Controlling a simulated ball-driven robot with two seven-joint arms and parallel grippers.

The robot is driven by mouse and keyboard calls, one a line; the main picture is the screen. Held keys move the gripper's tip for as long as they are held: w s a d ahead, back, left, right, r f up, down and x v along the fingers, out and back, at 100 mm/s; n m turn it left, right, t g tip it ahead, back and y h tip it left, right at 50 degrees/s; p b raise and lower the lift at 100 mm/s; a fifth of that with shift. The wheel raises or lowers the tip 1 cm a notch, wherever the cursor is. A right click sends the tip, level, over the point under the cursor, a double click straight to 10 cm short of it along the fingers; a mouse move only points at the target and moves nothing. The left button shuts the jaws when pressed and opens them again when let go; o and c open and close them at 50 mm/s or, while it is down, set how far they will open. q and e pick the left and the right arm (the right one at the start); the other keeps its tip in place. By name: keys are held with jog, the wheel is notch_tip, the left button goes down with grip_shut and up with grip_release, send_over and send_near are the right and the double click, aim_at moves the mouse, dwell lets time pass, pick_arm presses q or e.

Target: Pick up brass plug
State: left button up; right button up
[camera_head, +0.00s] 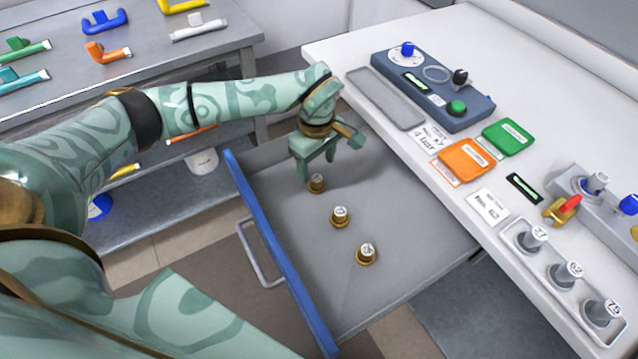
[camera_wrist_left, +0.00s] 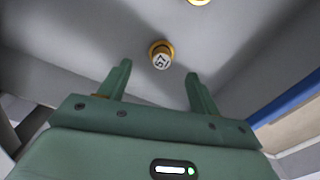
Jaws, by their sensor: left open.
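Three brass plugs with white labelled tops stand in a row in the open grey drawer. The far plug (camera_head: 317,183) is right by my left gripper (camera_head: 316,160); the middle plug (camera_head: 340,217) and the near plug (camera_head: 367,254) stand apart from it. In the left wrist view one plug (camera_wrist_left: 161,54) shows just beyond the fingertips, centred between them, with a marked white top. A second plug (camera_wrist_left: 198,2) is cut off at the top edge. My left gripper (camera_wrist_left: 158,72) is open and empty, pointing down into the drawer. My right gripper is not in view.
The drawer has a blue front (camera_head: 268,240) with a handle.

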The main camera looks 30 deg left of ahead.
aim_at(317, 178)
pick_arm(q)
jog(key=shift+s+f, duration=0.1)
jog(key=shift+f, duration=0.25)
notch_tip(317, 178, down, 5)
jog(key=shift+f+b, duration=0.1)
jog(key=shift+b, duration=1.15)
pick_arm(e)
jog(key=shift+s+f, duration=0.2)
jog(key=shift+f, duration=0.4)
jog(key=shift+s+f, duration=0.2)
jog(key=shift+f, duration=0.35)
pick_arm(q)
jog(key=c, duration=1.2)
